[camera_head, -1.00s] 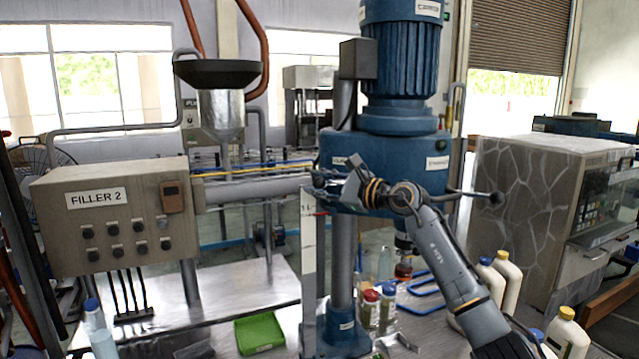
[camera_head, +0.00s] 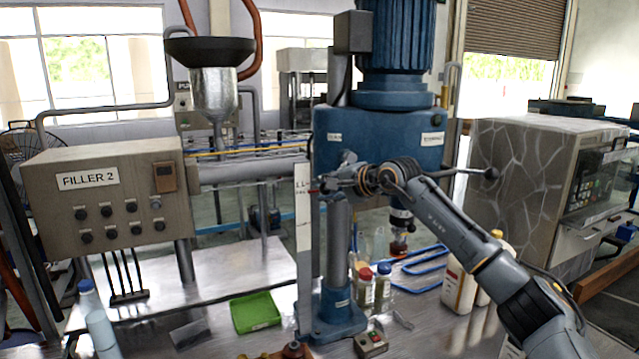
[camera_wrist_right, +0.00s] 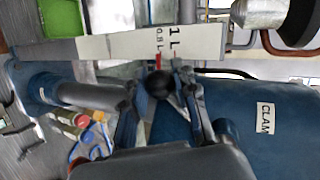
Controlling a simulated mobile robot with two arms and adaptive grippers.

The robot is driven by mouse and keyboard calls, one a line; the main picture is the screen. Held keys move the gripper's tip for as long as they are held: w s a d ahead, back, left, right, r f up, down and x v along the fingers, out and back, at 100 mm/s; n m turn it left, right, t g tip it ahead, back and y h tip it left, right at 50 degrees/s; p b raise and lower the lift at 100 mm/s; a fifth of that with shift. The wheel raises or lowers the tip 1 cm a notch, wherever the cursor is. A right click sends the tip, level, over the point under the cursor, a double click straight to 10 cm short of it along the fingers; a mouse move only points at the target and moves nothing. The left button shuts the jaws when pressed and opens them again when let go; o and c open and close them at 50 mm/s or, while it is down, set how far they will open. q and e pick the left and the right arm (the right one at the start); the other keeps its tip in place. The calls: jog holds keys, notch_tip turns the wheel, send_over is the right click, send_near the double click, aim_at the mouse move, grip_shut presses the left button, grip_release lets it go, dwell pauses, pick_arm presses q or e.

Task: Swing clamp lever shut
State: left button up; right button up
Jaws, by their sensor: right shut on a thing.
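The blue drill-like machine (camera_head: 380,145) stands on a column in the middle of the head view. In the right wrist view a label beginning "CLAM" (camera_wrist_right: 265,117) is on its blue housing. A round black knob (camera_wrist_right: 159,84), seemingly the clamp lever's end, sits between the fingers of my right gripper (camera_wrist_right: 157,92), which is shut on it. The lever's shaft is mostly hidden. In the head view my right gripper (camera_head: 328,186) is at the column, beside the white scale strip (camera_head: 304,220). My left gripper is out of view.
Red- and blue-capped bottles (camera_head: 374,287) stand right of the column base. A green tray (camera_head: 255,311) and a small button box (camera_head: 371,343) lie on the metal table. The "FILLER 2" box (camera_head: 110,200) is left.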

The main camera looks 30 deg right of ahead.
jog(key=shift+d+f+n+h, duration=0.85)
jog(key=shift+d+n, duration=0.15)
jog(key=shift+n, duration=0.1)
jog(key=o, duration=0.8)
jog(key=shift+d, duration=0.1)
jog(key=shift+c, duration=0.2)
jog(key=shift+s+r, duration=0.1)
jog(key=v, duration=1.1)
jog(key=shift+s+r, duration=0.3)
jog(key=shift+d, duration=0.1)
